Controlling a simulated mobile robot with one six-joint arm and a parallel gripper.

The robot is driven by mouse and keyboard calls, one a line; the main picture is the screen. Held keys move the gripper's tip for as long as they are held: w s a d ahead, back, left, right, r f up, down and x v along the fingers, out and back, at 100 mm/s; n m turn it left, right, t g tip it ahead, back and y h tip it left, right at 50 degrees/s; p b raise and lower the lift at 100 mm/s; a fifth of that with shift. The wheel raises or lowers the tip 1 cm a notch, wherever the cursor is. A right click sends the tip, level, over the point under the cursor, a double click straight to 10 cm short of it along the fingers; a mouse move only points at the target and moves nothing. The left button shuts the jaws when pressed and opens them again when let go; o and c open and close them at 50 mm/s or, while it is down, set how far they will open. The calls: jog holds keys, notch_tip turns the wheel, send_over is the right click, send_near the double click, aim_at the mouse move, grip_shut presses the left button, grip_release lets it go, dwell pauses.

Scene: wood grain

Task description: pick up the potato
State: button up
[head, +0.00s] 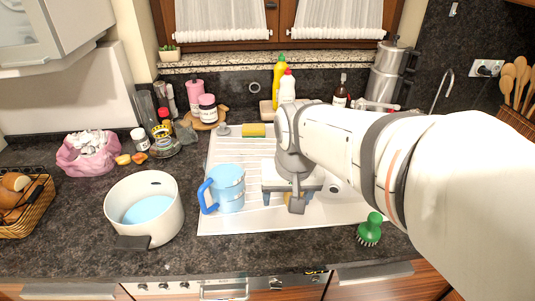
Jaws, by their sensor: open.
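My gripper (288,199) is over the white sink unit, just right of the blue jug, pointing down with its fingers apart. A small brown-yellow patch (287,196) shows between the fingers under the gripper body. It may be the potato, but most of it is hidden by my gripper and I cannot tell its shape or whether the fingers touch it.
The white sink unit (222,150) lies under my arm. A blue jug (229,188) stands close left of my gripper, with a white pot (165,205) further left. A green brush (370,231) lies at the right front. Bottles (288,86) stand behind.

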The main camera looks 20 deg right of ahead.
jog(key=o, duration=0.5)
jog(key=w+d+f+m, duration=0.1)
jog(key=w, duration=0.1)
jog(key=w+d+f+m+g, duration=0.1)
jog(key=w+m, duration=0.1)
jog(key=w, duration=0.1)
jog(key=w+d+f+m+b, duration=0.1)
jog(key=w+d+f+m, duration=0.1)
jog(key=w, duration=0.1)
jog(key=shift+w, duration=0.15)
jog(key=shift+c, duration=0.2)
jog(key=shift+o, duration=1.2)
jog(key=w+d+f+m, duration=0.1)
jog(key=w+f, duration=0.1)
jog(key=w+d+f+m+g, duration=0.1)
jog(key=w+d+m, duration=0.1)
jog(key=w+d+f+m, duration=0.1)
jog(key=w+f, duration=0.1)
jog(key=shift+w+d+f+m+g+b, duration=0.25)
jog(key=shift+d+f+m+g+b, duration=0.05)
jog(key=shift+d+f, duration=0.1)
jog(key=shift+w+d+f, duration=0.1)
jog(key=shift+w+f, duration=0.05)
jog(key=shift+f, duration=0.15)
jog(key=shift+a+f+p, duration=0.15)
jog(key=shift+f+p, duration=0.15)
jog(key=shift+f, duration=1.55)
jog(key=shift+a+f+p, duration=0.15)
jog(key=shift+f+p, duration=0.15)
jog(key=shift+f, duration=1.5)
